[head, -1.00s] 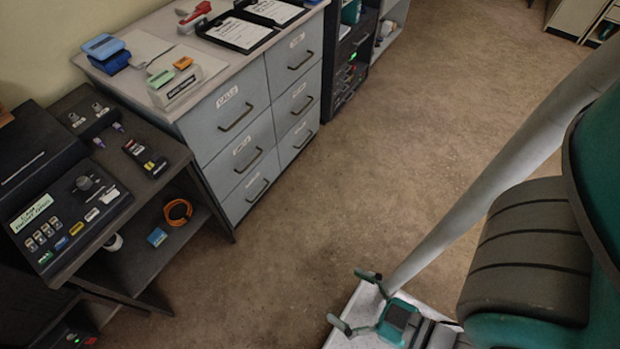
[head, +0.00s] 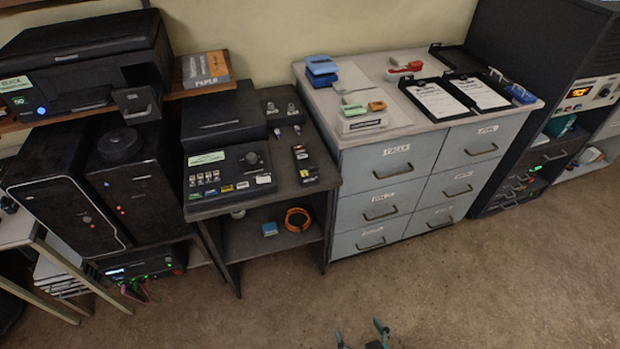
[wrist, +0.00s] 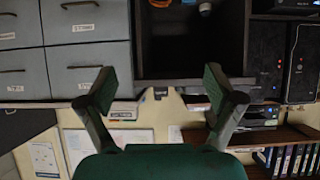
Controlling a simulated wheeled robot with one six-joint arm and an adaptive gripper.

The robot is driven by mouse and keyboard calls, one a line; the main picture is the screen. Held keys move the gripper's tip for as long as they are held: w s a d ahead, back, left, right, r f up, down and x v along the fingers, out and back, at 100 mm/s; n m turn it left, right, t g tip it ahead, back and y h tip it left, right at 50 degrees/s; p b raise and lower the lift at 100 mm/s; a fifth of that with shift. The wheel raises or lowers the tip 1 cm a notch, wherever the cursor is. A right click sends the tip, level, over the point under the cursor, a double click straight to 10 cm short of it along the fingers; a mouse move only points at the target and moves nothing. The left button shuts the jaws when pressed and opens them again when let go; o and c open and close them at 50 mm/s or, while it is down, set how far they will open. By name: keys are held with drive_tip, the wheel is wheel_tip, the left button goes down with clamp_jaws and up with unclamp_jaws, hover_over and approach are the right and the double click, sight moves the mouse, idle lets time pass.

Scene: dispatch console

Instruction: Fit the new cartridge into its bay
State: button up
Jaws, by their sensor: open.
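The black printer (head: 85,65) stands at the left in the head view, with a green-lettered label and a lit blue button. A small square dark part (head: 138,103) stands out at its front right; I cannot tell whether it is the bay or its door. A small black block with red and yellow marks (head: 305,165) lies on the dark side table, right of the keypad console; it may be the cartridge. My gripper (head: 361,333) is at the bottom edge of the head view, over the floor, far from both. In the wrist view my gripper (wrist: 158,92) is open and empty.
The dark table (head: 318,178) has a lower shelf with an orange coil (head: 297,219). A grey drawer cabinet (head: 390,170) holding clipboards stands to its right. Black computer towers (head: 135,190) stand below the printer. A paper box (head: 205,69) sits beside it. The front floor (head: 440,290) is clear.

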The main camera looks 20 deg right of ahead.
drive_tip(key=w+f+g, duration=0.2)
drive_tip(key=w, duration=1.2)
drive_tip(key=g, duration=0.5)
approach(310, 171)
drive_tip(key=x, duration=0.5)
drive_tip(key=shift+d+f, duration=0.2)
drive_tip(key=shift+f, duration=0.15)
drive_tip(key=shift+a+x, duration=0.2)
drive_tip(key=shift+x, duration=2.6)
drive_tip(key=shift+w+r, duration=0.1)
drive_tip(key=shift+w, duration=0.1)
drive_tip(key=shift+c, duration=0.3)
